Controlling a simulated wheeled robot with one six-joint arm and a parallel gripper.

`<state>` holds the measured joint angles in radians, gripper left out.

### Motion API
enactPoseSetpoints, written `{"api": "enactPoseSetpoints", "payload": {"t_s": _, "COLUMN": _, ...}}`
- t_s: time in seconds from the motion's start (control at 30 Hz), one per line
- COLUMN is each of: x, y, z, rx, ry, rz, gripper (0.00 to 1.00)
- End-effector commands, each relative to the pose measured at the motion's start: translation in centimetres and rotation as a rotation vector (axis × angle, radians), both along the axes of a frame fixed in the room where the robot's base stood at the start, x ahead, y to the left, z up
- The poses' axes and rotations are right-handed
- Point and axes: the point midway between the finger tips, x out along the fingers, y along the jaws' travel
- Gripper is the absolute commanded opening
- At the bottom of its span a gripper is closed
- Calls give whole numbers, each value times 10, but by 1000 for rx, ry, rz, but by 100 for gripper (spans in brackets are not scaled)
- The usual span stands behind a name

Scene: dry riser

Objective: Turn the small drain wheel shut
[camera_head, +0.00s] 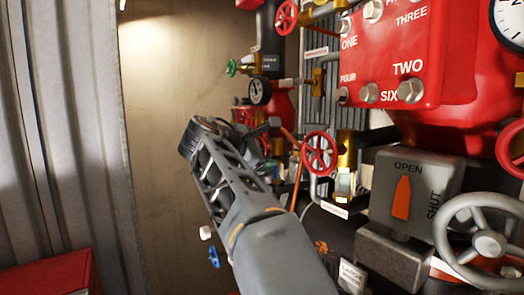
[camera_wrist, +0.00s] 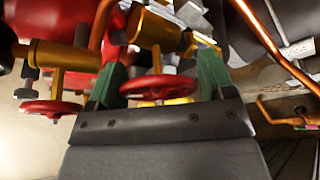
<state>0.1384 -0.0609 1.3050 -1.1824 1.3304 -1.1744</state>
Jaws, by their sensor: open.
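In the wrist view my gripper (camera_wrist: 163,66) is open, with one green finger on each side of a small red handwheel (camera_wrist: 158,87). The wheel's rim comes close to both fingers; I cannot tell whether they touch it. A brass valve body (camera_wrist: 152,28) is behind this wheel. In the head view my arm hides most of the gripper. Small wheels there include a red one (camera_head: 320,153) on a brass valve, a green one (camera_head: 231,68) and a blue one (camera_head: 214,256). I cannot read a label that marks the drain wheel.
A second red wheel (camera_wrist: 50,108) is at the left in the wrist view. An orange pipe (camera_wrist: 268,35) runs at the right. In the head view, an OPEN/SHUT box (camera_head: 415,190) and a large grey wheel (camera_head: 485,240) stand right of my arm. A corrugated wall (camera_head: 60,130) is left.

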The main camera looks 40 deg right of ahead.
Motion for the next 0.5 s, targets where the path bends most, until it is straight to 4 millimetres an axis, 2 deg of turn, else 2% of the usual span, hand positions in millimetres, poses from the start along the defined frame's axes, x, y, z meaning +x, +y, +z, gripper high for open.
{"api": "enactPoseSetpoints", "payload": {"t_s": 0.37, "x": 1, "y": -3, "z": -1, "rx": -1, "ry": 0, "rz": 1, "gripper": 74}}
{"api": "enactPoseSetpoints", "payload": {"t_s": 0.5, "x": 1, "y": -3, "z": -1, "rx": 0, "ry": -1, "rz": 0, "gripper": 61}}
